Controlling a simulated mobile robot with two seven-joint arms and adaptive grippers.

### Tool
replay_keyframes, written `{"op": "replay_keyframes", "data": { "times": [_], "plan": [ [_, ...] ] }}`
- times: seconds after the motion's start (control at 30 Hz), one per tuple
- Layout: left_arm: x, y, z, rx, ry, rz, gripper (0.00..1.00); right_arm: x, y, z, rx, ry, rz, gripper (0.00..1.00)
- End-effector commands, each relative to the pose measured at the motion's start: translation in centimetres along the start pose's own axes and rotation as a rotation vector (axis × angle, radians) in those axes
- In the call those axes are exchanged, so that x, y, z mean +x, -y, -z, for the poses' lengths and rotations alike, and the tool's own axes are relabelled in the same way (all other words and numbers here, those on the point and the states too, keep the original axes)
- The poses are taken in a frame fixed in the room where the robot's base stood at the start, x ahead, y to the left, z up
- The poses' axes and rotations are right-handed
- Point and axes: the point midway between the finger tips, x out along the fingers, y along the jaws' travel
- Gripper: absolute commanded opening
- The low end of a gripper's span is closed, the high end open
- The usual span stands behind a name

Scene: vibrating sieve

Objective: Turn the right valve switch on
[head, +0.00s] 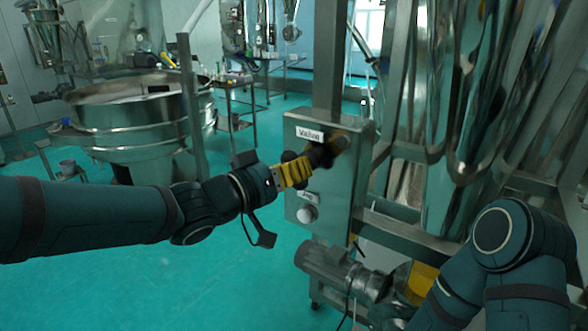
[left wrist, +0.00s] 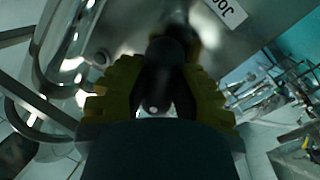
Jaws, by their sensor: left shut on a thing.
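A grey metal control box (head: 325,195) stands in the middle of the head view, with a small white label near its top. My left gripper (head: 322,157) reaches its upper front from the left. Its yellow and black fingers are shut on a dark switch knob, which they mostly hide in the head view. In the left wrist view the dark switch knob (left wrist: 172,48) shows between the fingers of my left gripper (left wrist: 165,95). How far the knob is turned I cannot tell. My right arm is at the lower right; its fingers are not clear.
A round silver knob (head: 307,214) sits lower on the box under a small label. A motor (head: 340,270) is below it. Steel frame posts and shiny vessels crowd the right. A large round sieve (head: 140,115) stands at the left. Green floor is open at lower left.

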Motion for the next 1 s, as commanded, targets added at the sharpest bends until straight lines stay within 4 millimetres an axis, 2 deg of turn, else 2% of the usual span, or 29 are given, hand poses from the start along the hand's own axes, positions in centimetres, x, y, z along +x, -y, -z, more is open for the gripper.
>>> {"op": "replay_keyframes", "data": {
  "times": [0.37, 1.0],
  "plan": [
    [-0.02, -0.01, 0.10, 0.086, 0.017, 0.011, 0.00, -0.33, 0.11, 0.05, 0.000, 0.000, 0.001, 0.47],
    [0.02, -0.08, 0.03, 0.632, 0.125, 0.071, 0.00, -0.82, 0.26, 0.10, 0.000, 0.000, 0.002, 0.47]
  ]
}}
